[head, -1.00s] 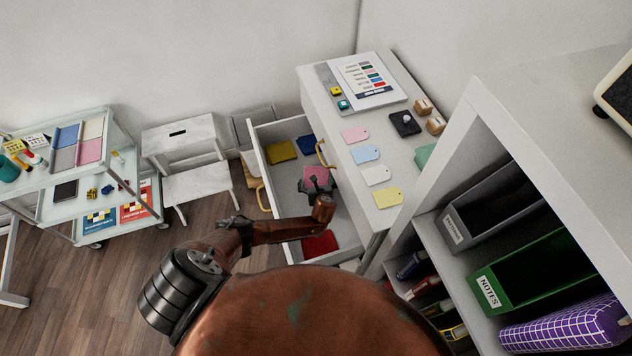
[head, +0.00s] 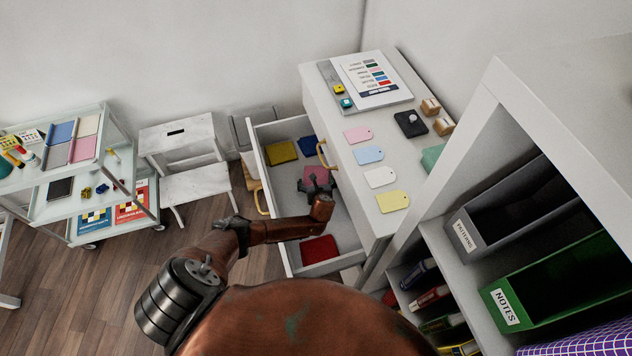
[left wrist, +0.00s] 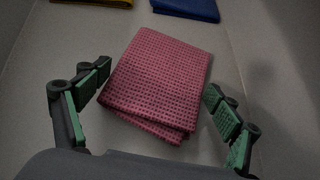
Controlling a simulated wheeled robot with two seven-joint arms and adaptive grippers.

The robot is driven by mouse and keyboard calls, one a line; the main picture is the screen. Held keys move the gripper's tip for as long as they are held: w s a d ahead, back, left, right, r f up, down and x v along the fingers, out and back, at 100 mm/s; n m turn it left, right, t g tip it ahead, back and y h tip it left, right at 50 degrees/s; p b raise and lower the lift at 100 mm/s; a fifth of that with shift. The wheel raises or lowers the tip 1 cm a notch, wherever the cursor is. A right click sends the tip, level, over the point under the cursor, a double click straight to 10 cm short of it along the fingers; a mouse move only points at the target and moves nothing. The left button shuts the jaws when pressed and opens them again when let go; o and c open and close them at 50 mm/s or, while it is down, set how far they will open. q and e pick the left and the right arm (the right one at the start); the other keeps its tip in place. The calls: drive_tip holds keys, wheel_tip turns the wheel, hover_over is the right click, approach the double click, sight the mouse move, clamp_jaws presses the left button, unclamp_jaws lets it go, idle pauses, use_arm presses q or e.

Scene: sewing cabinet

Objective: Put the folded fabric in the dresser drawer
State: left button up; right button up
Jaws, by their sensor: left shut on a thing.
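A folded pink-red waffle-weave fabric (left wrist: 158,80) fills the space between the fingers of my left gripper (left wrist: 155,118) in the left wrist view. The pads are on either side of it, and I take the gripper as shut on it. In the head view the gripper (head: 318,188) is inside the outline of the open dresser drawer (head: 272,198), with the pink fabric (head: 318,174) just beyond it. I cannot tell whether the fabric touches the drawer floor. My right gripper is not in view.
A mustard cloth (head: 282,152) and a blue cloth (head: 309,146) lie at the drawer's far end, a red cloth (head: 319,249) at its near end. The dresser top (head: 350,115) holds coloured tags. A shelf unit (head: 480,115) stands close on the right.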

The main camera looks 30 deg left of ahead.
use_arm(q)
drive_tip(key=shift+f, duration=0.2)
drive_tip(key=o, duration=0.8)
drive_tip(key=shift+r, duration=0.1)
drive_tip(key=shift+r, duration=0.2)
drive_tip(key=p+v, duration=0.4)
drive_tip(key=v, duration=0.6)
drive_tip(key=shift+s+d+r, duration=0.1)
drive_tip(key=shift+r, duration=0.05)
drive_tip(key=shift+p+v, duration=0.3)
drive_tip(key=shift+v, duration=0.5)
